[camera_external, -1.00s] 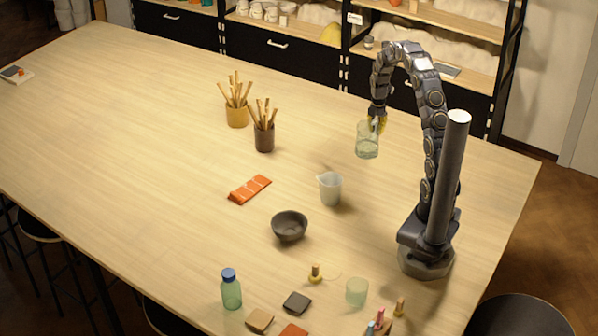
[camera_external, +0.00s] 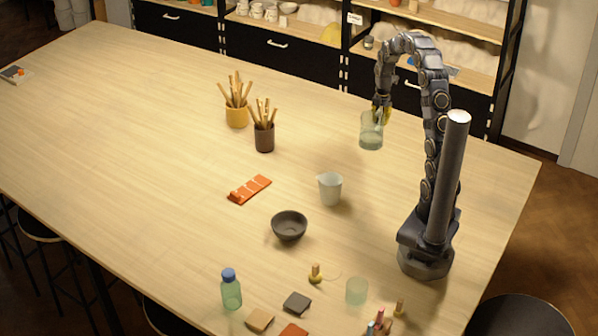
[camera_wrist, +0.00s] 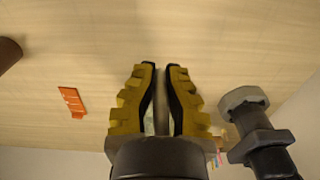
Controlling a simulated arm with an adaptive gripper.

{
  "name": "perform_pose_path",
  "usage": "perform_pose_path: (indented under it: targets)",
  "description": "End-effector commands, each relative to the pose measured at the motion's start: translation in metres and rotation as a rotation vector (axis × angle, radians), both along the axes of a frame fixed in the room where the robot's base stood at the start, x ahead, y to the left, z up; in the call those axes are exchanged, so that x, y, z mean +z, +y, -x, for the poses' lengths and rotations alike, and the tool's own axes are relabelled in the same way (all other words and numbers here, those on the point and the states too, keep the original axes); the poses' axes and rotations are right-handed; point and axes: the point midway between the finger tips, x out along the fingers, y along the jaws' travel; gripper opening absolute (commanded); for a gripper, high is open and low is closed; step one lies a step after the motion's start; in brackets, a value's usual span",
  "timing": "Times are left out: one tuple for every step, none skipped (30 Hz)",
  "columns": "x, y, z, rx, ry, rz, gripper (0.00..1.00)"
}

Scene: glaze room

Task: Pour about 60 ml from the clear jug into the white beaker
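The clear jug (camera_external: 371,132), faintly green and glassy, is at the far right of the table, below my gripper (camera_external: 381,110). My yellow fingers are closed at its upper right edge. The jug looks about upright; its height above the table is hard to judge. In the wrist view my fingers (camera_wrist: 161,100) stand close together with a narrow pale strip between them; the jug itself is mostly hidden there. The white beaker (camera_external: 330,190), with a small spout, stands upright on the table, nearer the camera and to the left of the jug, apart from it.
A dark bowl (camera_external: 289,226), an orange strip (camera_external: 249,189) and two pots of wooden tools, yellow (camera_external: 237,116) and brown (camera_external: 264,138), stand left of the beaker. A green glass (camera_external: 356,291), a blue-capped bottle (camera_external: 231,289) and small pieces lie in front.

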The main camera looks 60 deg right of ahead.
Motion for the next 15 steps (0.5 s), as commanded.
perform_pose_path:
  targets:
    - [0.006, 0.0, -0.001, 0.0, -0.002, 0.001, 0.0]
    - [0.009, 0.0, 0.0, 0.0, -0.003, 0.001, 0.0]
    - [0.011, 0.003, -0.001, -0.005, -0.001, 0.001, 0.0]
    - [0.01, 0.006, -0.003, -0.013, 0.0, 0.0, 0.0]
    - [0.01, 0.009, -0.004, -0.02, 0.0, 0.0, 0.0]
    - [0.01, 0.013, -0.006, -0.03, 0.0, 0.0, 0.0]
    - [0.01, 0.016, -0.007, -0.037, -0.001, 0.0, 0.0]
    - [0.011, 0.019, -0.009, -0.046, -0.001, -0.001, 0.0]
    - [0.011, 0.024, -0.011, -0.058, -0.001, 0.001, 0.0]
    - [0.011, 0.028, -0.012, -0.069, -0.001, 0.001, 0.0]
    - [0.011, 0.033, -0.014, -0.079, 0.0, 0.001, 0.0]
    - [0.011, 0.038, -0.016, -0.095, 0.0, 0.0, 0.0]
    - [0.011, 0.044, -0.017, -0.109, 0.0, -0.001, 0.0]
    - [0.011, 0.05, -0.019, -0.124, 0.001, -0.002, 0.0]
    - [0.011, 0.058, -0.021, -0.146, 0.001, -0.003, 0.0]
